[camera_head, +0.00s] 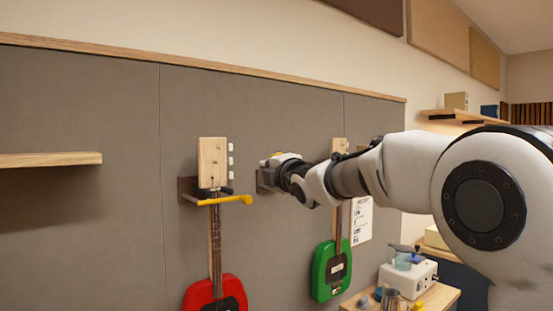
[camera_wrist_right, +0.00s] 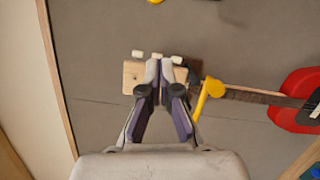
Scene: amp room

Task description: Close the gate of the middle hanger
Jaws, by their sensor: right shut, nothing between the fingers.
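The middle hanger shows as a brown plate (camera_head: 264,186) on the grey wall, mostly hidden behind my right gripper (camera_head: 272,162). A small yellow patch above it may be its raised gate; I cannot tell surely. No guitar shows below this plate. My right gripper is shut and empty, pointing left in the head view. In the right wrist view its fingertips (camera_wrist_right: 159,70) overlap the wooden headstock (camera_wrist_right: 132,76) of the red guitar; contact is unclear. The left hanger's yellow gate (camera_head: 226,200) lies across the red guitar's neck. My left gripper is out of view.
The red guitar (camera_head: 216,299) hangs at left, and the green guitar (camera_head: 325,270) hangs at right, partly behind my arm. A wooden shelf (camera_head: 50,159) juts out at far left. A table (camera_head: 437,299) with a white appliance (camera_head: 409,275) stands at lower right.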

